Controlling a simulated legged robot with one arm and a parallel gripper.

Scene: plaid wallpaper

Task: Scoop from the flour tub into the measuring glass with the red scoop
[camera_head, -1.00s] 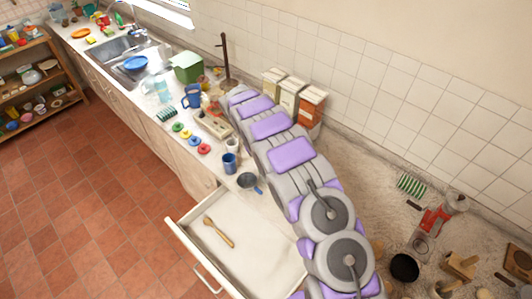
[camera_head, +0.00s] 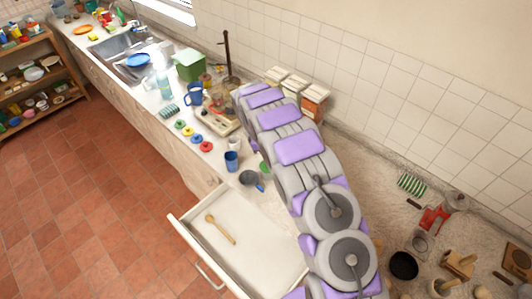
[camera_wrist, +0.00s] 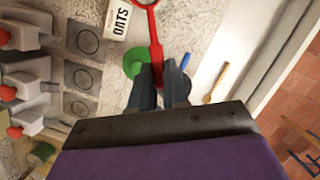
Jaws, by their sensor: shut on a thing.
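My gripper (camera_wrist: 160,88) is shut on the red scoop (camera_wrist: 154,40) in the wrist view. The scoop's red handle rises from between the dark fingers toward the top edge, where its round red end is cut off. In the head view my arm hides the gripper and scoop. A clear glass vessel (camera_head: 162,86) stands near the sink; I cannot tell whether it is the measuring glass. I cannot make out the flour tub for certain. A green round thing (camera_wrist: 136,62) lies just left of the fingers; it also shows beside my arm in the head view (camera_head: 264,168).
A white OATS container (camera_wrist: 120,18) is near the scoop. An open drawer (camera_head: 262,252) holds a wooden spoon (camera_head: 220,229). A blue cup (camera_head: 232,161) and a dark pan (camera_head: 249,178) stand near its edge. Several boxes (camera_head: 300,95) are along the wall.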

